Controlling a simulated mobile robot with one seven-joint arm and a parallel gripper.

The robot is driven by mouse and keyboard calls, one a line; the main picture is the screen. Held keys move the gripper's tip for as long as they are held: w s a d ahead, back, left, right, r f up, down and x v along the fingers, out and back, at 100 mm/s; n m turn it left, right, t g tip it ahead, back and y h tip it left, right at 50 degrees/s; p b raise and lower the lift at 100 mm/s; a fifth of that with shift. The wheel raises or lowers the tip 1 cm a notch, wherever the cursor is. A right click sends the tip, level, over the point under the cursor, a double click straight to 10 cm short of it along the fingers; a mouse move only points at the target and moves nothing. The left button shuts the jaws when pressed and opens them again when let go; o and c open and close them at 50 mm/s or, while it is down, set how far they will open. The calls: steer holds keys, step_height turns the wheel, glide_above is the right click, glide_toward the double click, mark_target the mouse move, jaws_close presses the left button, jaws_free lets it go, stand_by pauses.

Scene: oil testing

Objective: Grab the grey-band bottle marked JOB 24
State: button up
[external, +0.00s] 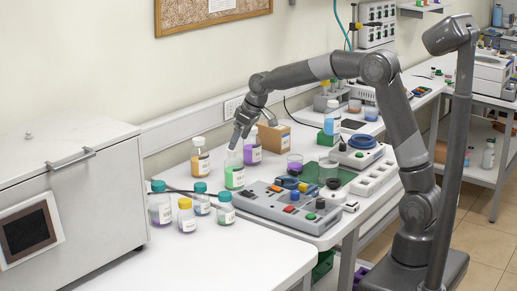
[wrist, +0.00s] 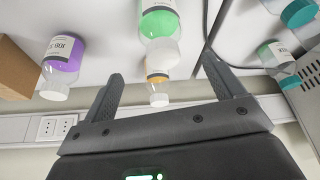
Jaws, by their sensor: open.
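No bottle shows a clearly grey band, and I cannot read JOB 24 on any label. My gripper (external: 240,137) is open and empty, just above the green-band bottle (external: 234,172). In the wrist view my gripper (wrist: 163,85) has its fingers apart, with the yellow-orange bottle (wrist: 158,70) in line between them, partly behind the green-band bottle (wrist: 160,20). A purple-band bottle (wrist: 62,60) marked JOB, number unclear, is at left. Teal-capped bottles (external: 160,208), (external: 201,204), (external: 226,214) and a yellow-capped one (external: 187,220) stand on the near bench.
Another purple-band bottle view (external: 252,152) stands right of the green one, beside a cardboard box (external: 275,136). A white cabinet (external: 100,190) stands left. A dark cable (wrist: 213,30) runs near the bottles.

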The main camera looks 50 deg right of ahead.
mark_target(232, 157)
steer(key=x, duration=0.8)
steer(key=shift+s+a+f, duration=0.1)
steer(key=shift+a+f, duration=0.15)
steer(key=shift+f, duration=0.1)
steer(key=shift+c, duration=0.2)
steer(key=c, duration=1.7)
steer(key=shift+r, duration=0.1)
steer(key=shift+r, duration=0.1)
